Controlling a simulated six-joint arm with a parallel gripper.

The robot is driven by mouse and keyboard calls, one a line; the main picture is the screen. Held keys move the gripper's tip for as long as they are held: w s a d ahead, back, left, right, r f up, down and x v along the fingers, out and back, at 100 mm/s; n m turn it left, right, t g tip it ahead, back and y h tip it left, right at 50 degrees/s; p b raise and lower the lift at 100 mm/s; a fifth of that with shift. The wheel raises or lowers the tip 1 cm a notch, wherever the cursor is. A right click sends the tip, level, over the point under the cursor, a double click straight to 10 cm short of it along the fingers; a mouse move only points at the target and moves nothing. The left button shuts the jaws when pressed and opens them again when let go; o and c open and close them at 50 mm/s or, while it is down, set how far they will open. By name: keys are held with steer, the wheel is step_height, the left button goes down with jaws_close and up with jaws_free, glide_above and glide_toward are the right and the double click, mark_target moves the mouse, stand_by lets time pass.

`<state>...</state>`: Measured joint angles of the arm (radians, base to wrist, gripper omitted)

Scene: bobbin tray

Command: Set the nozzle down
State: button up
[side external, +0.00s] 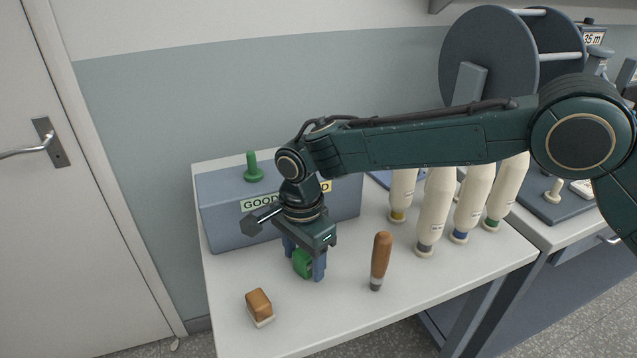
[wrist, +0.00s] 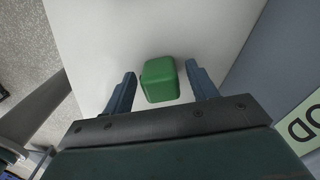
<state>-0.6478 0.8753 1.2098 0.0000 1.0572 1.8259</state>
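A green piece with rounded edges (side external: 302,263) is low at the white tabletop, in front of the blue-grey box; it is the only thing at my gripper, so I take it as the nozzle. My gripper (side external: 304,268) points down over it, with a blue finger on each side. In the wrist view the green piece (wrist: 160,80) lies between the fingertips of my gripper (wrist: 161,72), with a narrow gap on both sides. The fingers are open and appear not to touch it. It looks set on the table, though its underside is hidden.
The box (side external: 225,215) carries a green peg (side external: 253,168) and a partly hidden label. A wooden-handled tool (side external: 380,258) stands to the right, a brown-topped block (side external: 259,306) in front left. Several cream bobbins (side external: 433,212) stand behind right. The front table (side external: 330,320) is clear.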

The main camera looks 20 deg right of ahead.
mark_target(304, 253)
steer(key=shift+r, duration=0.1)
step_height(304, 253, up, 12)
stand_by(1.0)
steer(key=shift+r, duration=0.15)
stand_by(0.3)
steer(key=s+d+r+n+t, duration=0.1)
steer(key=s+d+r+n, duration=0.2)
steer(key=d, duration=0.5)
steer(key=s+d+r+n+t+y, duration=0.1)
steer(key=s+d+r, duration=0.2)
steer(key=d+r, duration=0.35)
steer(key=s+d+r+n+t, duration=0.1)
steer(key=s+d+r+n, duration=0.25)
steer(key=d, duration=0.45)
steer(key=s+d+f+n+t, duration=0.1)
steer(key=s+d+f+n, duration=0.1)
steer(key=s+d, duration=0.4)
steer(key=s+d+f+n+t+h, duration=0.1)
steer(key=s+d+f+n, duration=0.2)
steer(key=s+d, duration=0.4)
steer(key=s+n, duration=0.1)
steer(key=s, duration=0.5)
steer(key=shift+s+f+t, duration=0.2)
steer(key=shift+s+t, duration=0.05)
steer(key=shift+t, duration=0.05)
